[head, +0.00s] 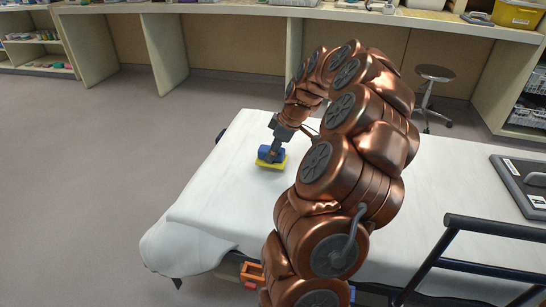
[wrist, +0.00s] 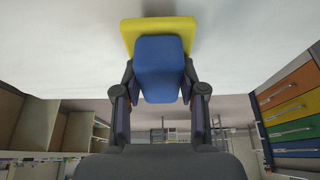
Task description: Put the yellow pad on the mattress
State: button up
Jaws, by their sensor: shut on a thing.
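The yellow pad (head: 271,163) has a blue block (head: 268,153) on its upper side, and both show in the head view over the white-covered mattress (head: 222,196). In the wrist view the yellow pad (wrist: 187,26) is beyond the blue block (wrist: 159,60). My gripper (head: 276,148) points down and is shut on the blue block, one finger on each side; the wrist view shows my gripper (wrist: 159,88) too. The pad is at or just above the sheet; I cannot tell whether it touches. My arm hides part of the mattress.
A black case (head: 522,184) lies on the mattress at the right. A dark rail (head: 494,228) runs along the near right side. A stool (head: 433,88) stands behind the bed, before counters (head: 220,9) holding bins. The sheet left of the pad is clear.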

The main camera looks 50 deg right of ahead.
jog(key=shift+f, duration=1.05)
jog(key=shift+f, duration=0.2)
jog(key=o, duration=1.1)
jog(key=shift+s+d+r, duration=0.1)
jog(key=shift+r, duration=0.4)
jog(key=v, duration=1.1)
jog(key=shift+r+p, duration=0.15)
jog(key=shift+p, duration=0.15)
